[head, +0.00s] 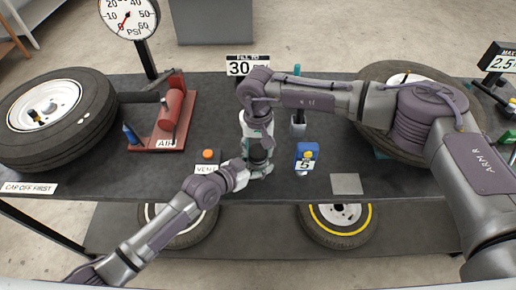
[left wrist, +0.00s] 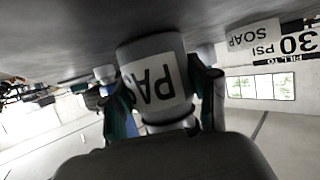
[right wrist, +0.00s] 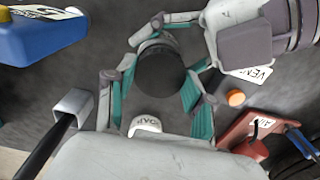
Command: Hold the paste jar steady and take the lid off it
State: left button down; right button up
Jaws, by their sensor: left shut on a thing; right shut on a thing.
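The paste jar (left wrist: 150,88) shows in the left wrist view as a pale grey body with a white label reading "PA", upside down in that picture. My left gripper (head: 246,172) is shut on the jar's sides from the left, low over the bench. The dark round lid (right wrist: 160,74) shows from above in the right wrist view. My right gripper (head: 259,152) reaches down from above, its teal-padded fingers closed around the lid. The lid is over the jar; whether there is a gap between them I cannot tell. In the head view the grippers hide most of both.
A soap bottle (right wrist: 146,125) stands just behind the jar. A blue gauge (head: 306,153) is close on the right, with a grey square pad (head: 346,184) beyond. An orange button (head: 208,155) and red air unit (head: 171,112) are left.

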aim_at(258, 151)
jog(key=shift+r, duration=0.7)
jog(key=shift+r, duration=2)
pick_arm(q)
jog(key=shift+c, duration=1.2)
grip_release()
